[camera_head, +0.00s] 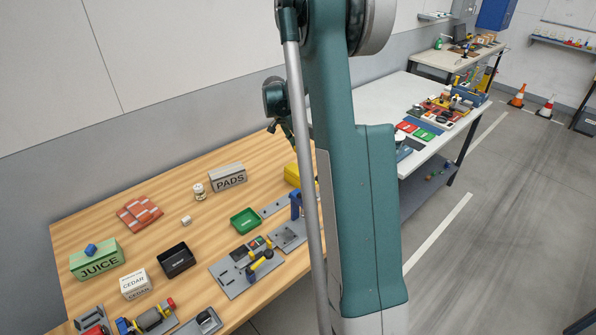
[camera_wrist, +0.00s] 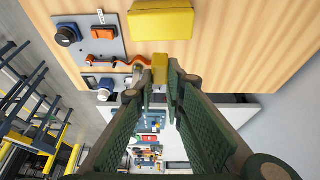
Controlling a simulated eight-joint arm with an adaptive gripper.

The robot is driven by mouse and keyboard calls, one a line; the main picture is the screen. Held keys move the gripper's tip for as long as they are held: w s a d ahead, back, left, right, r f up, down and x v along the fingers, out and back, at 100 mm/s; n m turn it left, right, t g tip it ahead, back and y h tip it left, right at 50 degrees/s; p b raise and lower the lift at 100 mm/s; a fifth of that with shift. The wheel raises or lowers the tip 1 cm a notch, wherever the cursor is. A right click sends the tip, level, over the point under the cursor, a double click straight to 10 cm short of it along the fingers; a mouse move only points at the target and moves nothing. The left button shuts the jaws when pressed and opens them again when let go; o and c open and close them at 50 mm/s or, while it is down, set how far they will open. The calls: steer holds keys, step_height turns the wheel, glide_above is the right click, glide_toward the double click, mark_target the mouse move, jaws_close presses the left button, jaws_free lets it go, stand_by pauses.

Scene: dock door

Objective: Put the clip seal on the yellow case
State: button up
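The yellow case (camera_wrist: 162,22) lies on the wooden table at the top of the wrist view, beyond my fingertips. In the head view the yellow case (camera_head: 291,174) shows only in part beside my arm, which hides the rest. My gripper (camera_wrist: 160,80) has a small amber-yellow block, which looks like the clip seal (camera_wrist: 160,70), between its fingertips, and appears shut on it. The block is apart from the case in the wrist picture. In the head view my gripper (camera_head: 283,126) is partly hidden behind my arm, and the block cannot be made out there.
A grey plate (camera_wrist: 88,42) with a black knob and orange parts lies left of the case. A PADS box (camera_head: 228,177), green tray (camera_head: 245,221), black bin (camera_head: 176,260) and JUICE box (camera_head: 97,260) stand on the table. Bare wood lies right of the case in the wrist view.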

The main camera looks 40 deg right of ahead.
steer(key=shift+f, duration=0.1)
glide_above(302, 168)
steer(key=a, duration=0.2)
steer(key=shift+w+d+f, duration=0.1)
steer(key=shift+d+f, duration=0.05)
steer(key=shift+f, duration=1.4)
steer(key=shift+d+f, duration=0.1)
steer(key=shift+f, duration=1.4)
steer(key=shift+f, duration=0.1)
steer(key=shift+f, duration=1.75)
steer(key=shift+f, duration=0.15)
steer(key=o, duration=0.6)
steer(key=v, duration=1.2)
steer(key=shift+a, duration=0.1)
